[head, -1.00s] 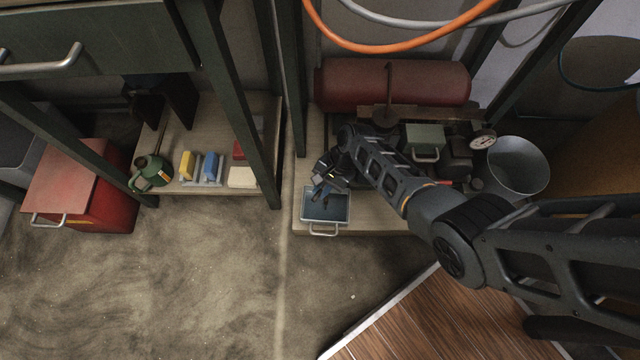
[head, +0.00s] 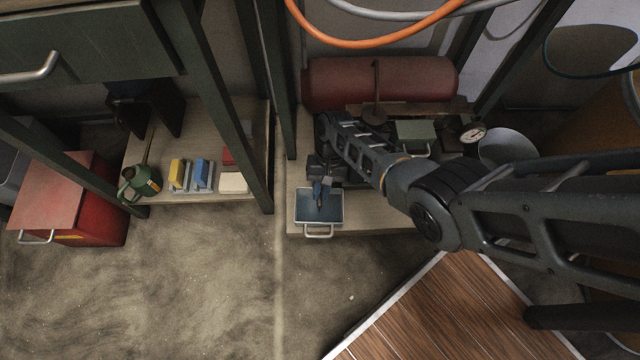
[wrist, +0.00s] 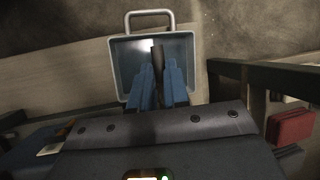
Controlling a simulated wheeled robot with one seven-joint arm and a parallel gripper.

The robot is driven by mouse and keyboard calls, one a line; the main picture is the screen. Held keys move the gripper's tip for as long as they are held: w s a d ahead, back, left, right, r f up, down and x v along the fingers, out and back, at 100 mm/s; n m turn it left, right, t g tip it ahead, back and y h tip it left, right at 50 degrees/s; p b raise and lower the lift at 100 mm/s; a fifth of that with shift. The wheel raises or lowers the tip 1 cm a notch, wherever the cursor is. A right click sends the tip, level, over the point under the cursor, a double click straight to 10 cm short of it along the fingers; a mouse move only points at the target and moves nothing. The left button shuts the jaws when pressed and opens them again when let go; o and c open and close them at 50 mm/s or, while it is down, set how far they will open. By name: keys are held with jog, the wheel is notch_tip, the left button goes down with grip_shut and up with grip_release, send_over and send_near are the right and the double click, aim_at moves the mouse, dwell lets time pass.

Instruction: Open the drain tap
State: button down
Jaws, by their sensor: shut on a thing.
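My gripper (head: 318,196) reaches down over a small blue-grey metal tray (head: 304,218) at the front edge of the low wooden shelf. In the wrist view its blue fingers (wrist: 159,82) are shut on a thin dark piece (wrist: 157,56), which sticks out past the fingertips over the tray (wrist: 122,70). This piece may be the drain tap's lever; its lower part is hidden between the fingers. I cannot make out the tap's body. A red tank (head: 385,82) lies at the back of the same shelf, behind my arm.
A pressure gauge (head: 473,135), a green box (head: 416,133) and a grey bucket (head: 506,147) stand right of my gripper. Dark frame posts (head: 225,110) rise on the left. An oil can (head: 140,183) and colored blocks sit on the left shelf.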

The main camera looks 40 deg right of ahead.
dwell(0.4)
jog(key=c, duration=1.1)
grip_release()
jog(key=p+v, duration=0.3)
jog(key=v, duration=0.4)
jog(key=shift+r+p, duration=0.3)
jog(key=shift+r, duration=0.1)
jog(key=shift+w+d, duration=0.1)
jog(key=shift+d, duration=0.05)
